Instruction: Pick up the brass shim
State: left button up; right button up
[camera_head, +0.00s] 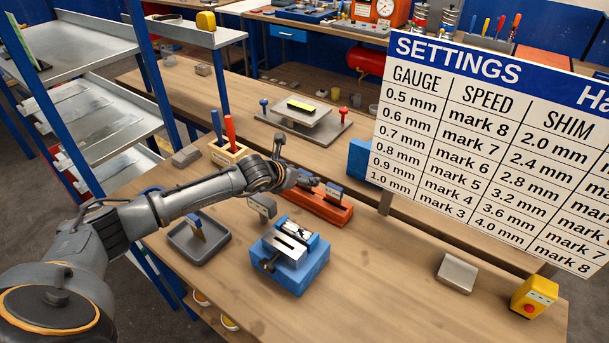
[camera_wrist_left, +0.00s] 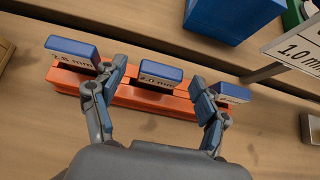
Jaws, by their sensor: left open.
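In the head view, an orange rack (camera_head: 322,207) stands mid-bench. No shim in the rack is clearly brass. A blue-tagged brownish piece (camera_head: 195,226) stands in a dark tray (camera_head: 184,246); I cannot tell its material. My left gripper (camera_head: 303,181) is open at the rack. Its fingers (camera_wrist_left: 160,80) appear either side of the middle shim; contact is unclear.
A blue vise-like fixture (camera_head: 300,262) stands in front of the rack. A settings board (camera_head: 490,150) blocks the right side. A grey block (camera_head: 457,273) and a yellow button box (camera_head: 534,297) are at the front right. The bench between them and the fixture is clear.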

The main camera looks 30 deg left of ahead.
pick_arm(q)
jog(key=shift+x, duration=1.1)
jog(key=shift+c, duration=0.4)
jog(key=c, duration=1.2)
jog(key=shift+r, duration=0.15)
